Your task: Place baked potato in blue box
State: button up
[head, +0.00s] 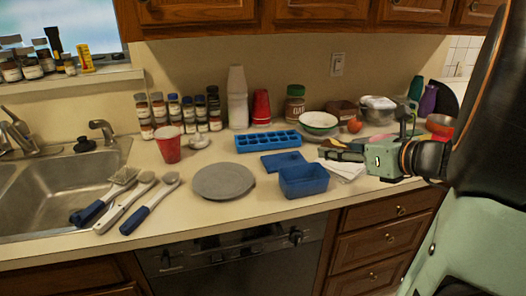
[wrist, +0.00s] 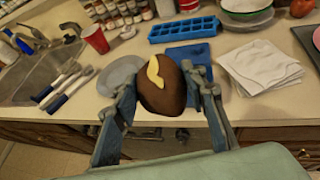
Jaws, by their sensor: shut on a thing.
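The baked potato (wrist: 160,90) is a brown oval with a yellow streak on top. My gripper (wrist: 156,92) is shut on it, with one finger on each side, in the wrist view. In the head view my gripper (head: 330,149) is held above the counter, just right of and behind the blue box; the potato is hard to make out there. The blue box (head: 304,183) is an open-topped tub near the counter's front edge. In the wrist view the potato and fingers hide most or all of it.
A flat blue lid (head: 283,161) lies behind the box. A grey plate (head: 224,181) is to its left and white napkins (head: 346,170) to its right. A blue ice tray (head: 268,141) and a bowl (head: 318,121) stand farther back. Brushes (head: 150,205) lie by the sink.

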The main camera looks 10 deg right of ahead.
aim_at(296, 167)
jog(key=shift+s+d, duration=0.3)
jog(key=shift+s, duration=0.05)
jog(key=shift+h, duration=0.3)
jog(key=w+f, duration=0.4)
jog(key=w+a+f+b, duration=0.1)
jog(key=w+f, duration=0.3)
jog(key=w, duration=0.1)
jog(key=w+a+f+b, duration=0.1)
jog(key=w+f, duration=0.3)
jog(key=shift+w+f, duration=0.15)
jog(key=shift+w, duration=0.25)
jog(key=shift+f, duration=0.25)
jog(key=shift+f, duration=0.1)
jog(key=shift+f+b, duration=0.4)
jog(key=shift+b, duration=0.25)
jog(key=shift+f, duration=0.15)
jog(key=o, duration=1.3)
